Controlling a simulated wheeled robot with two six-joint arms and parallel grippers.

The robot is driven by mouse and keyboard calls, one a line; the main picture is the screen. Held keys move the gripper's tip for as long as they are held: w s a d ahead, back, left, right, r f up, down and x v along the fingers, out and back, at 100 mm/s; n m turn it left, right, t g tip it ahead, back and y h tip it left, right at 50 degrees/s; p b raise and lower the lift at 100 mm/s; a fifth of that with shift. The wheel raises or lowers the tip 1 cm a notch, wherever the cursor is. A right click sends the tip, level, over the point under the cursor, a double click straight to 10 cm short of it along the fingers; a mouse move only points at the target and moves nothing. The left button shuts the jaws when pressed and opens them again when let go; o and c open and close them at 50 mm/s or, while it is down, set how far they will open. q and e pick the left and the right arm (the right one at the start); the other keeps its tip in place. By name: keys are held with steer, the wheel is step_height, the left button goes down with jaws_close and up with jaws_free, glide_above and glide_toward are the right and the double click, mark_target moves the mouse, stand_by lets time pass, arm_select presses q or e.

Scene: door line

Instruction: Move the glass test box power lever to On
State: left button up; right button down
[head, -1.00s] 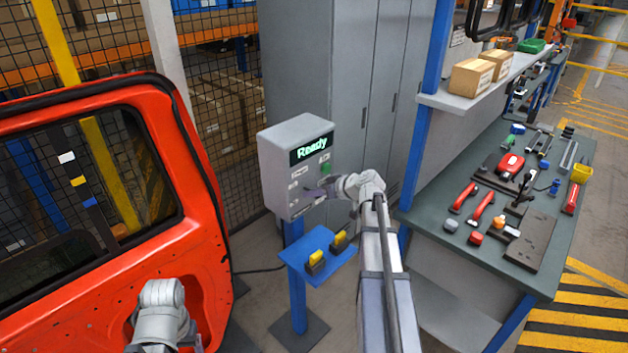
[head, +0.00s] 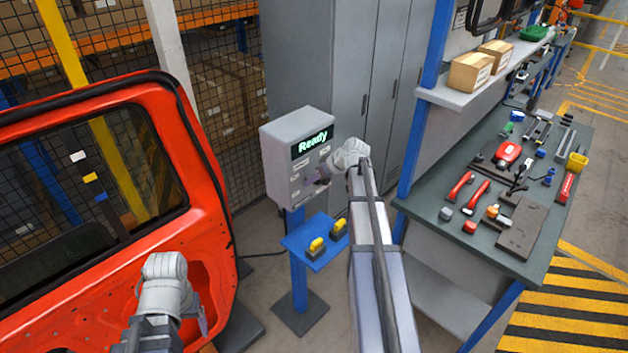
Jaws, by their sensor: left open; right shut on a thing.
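The glass test box (head: 281,178) is a grey box on a blue post, and its lit display (head: 312,144) reads "Ready". My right gripper (head: 318,178) is at the box's front panel, below the display, and is shut on the power lever. The lever itself is hidden by the gripper and too small to make out, so its position cannot be read. My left gripper (head: 197,325) is open and empty in front of the red door, at the bottom left, with its fingers partly hidden.
The red vehicle door (head: 212,232) stands at left. A blue shelf (head: 298,238) below the box holds two yellow-and-black items. Grey cabinets (head: 345,80) stand behind the box. A workbench (head: 430,195) with tools is at right. Open floor lies around the post.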

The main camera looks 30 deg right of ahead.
steer(key=c, duration=0.6)
jaws_free()
steer(key=p+v, duration=0.6)
steer(key=v, duration=0.1)
steer(key=shift+s+d+r, duration=0.1)
steer(key=shift+s+r, duration=0.1)
steer(key=shift+r, duration=0.15)
